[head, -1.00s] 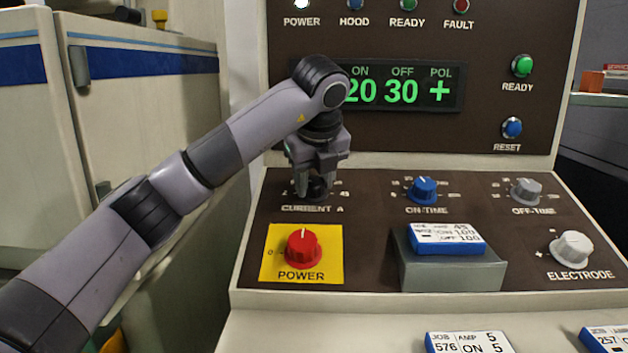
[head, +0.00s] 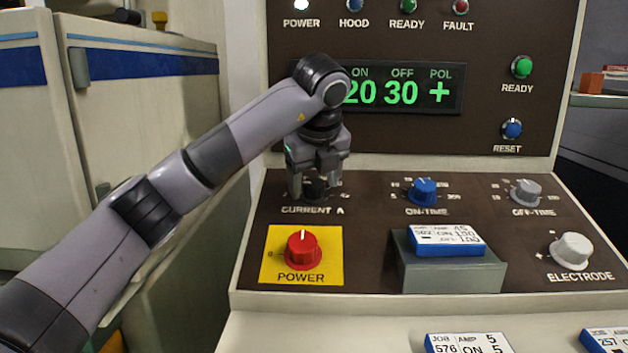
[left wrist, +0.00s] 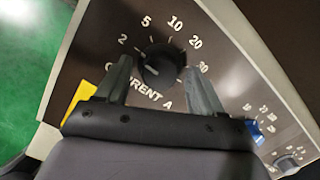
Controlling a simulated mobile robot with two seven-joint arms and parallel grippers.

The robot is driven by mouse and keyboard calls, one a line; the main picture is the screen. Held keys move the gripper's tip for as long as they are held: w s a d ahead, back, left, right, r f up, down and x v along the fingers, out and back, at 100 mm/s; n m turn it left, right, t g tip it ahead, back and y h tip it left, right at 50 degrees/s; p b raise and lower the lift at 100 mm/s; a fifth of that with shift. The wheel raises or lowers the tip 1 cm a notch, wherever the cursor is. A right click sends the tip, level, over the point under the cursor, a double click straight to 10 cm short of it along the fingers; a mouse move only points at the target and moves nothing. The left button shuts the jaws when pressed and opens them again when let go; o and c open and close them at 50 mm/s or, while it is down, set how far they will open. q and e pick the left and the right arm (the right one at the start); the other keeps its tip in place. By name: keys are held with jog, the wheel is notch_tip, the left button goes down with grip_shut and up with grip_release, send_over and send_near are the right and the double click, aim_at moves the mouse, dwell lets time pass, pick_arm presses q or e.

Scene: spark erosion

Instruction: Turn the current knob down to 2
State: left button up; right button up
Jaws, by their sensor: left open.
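The black current knob (left wrist: 163,62) shows in the left wrist view, ringed by the marks 2, 5, 10, 20 and 30. A light pointer line lies on its left side, toward the 2 side; I cannot tell the exact reading. My left gripper (left wrist: 157,72) is open, one finger on each side of the knob, with visible gaps. In the head view, my left gripper (head: 316,190) hangs over the knob (head: 315,188) above the CURRENT A label and hides most of it. The display (head: 400,90) reads ON 20, OFF 30, POL +; my arm hides its left part. My right gripper is out of view.
The red power knob (head: 302,250) on its yellow plate sits just below. The blue on-time knob (head: 424,192), grey off-time knob (head: 525,191) and white electrode knob (head: 571,250) are to the right. A job card (head: 446,240) rests on a grey block (head: 450,275).

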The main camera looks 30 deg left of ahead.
pick_arm(q)
jog(key=p+v, duration=0.1)
jog(key=v, duration=0.4)
jog(key=shift+a, duration=0.1)
jog(key=shift+v, duration=0.95)
